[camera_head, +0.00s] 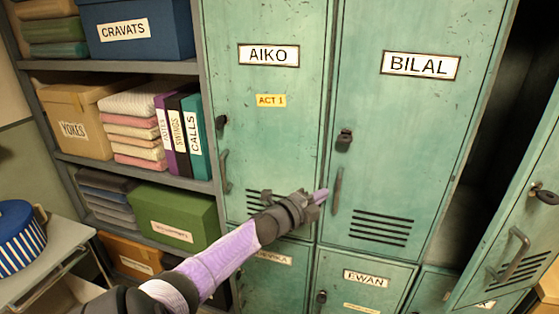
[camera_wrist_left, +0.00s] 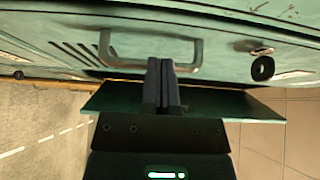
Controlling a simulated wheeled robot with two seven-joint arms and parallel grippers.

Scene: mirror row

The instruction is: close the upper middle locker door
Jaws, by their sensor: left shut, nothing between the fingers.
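The upper middle locker door (camera_head: 410,140) is green, with a BILAL label, a dark lock, a bar handle and vent slots. In the head view it looks flush with its frame or nearly so; a small gap cannot be ruled out. My left gripper (camera_head: 322,195) is shut and empty, just left of the door's handle (camera_head: 337,191). In the left wrist view the shut fingers (camera_wrist_left: 163,65) point at a green door face, in front of its handle (camera_wrist_left: 120,62). I cannot tell whether they touch it. My right gripper is not in view.
The AIKO door (camera_head: 270,140) to the left looks shut. At the right, another locker door (camera_head: 520,235) stands open before a dark interior (camera_head: 500,110). Lower doors, one labelled EWAN (camera_head: 365,285), sit below. A shelf with boxes (camera_head: 175,215) stands at the left.

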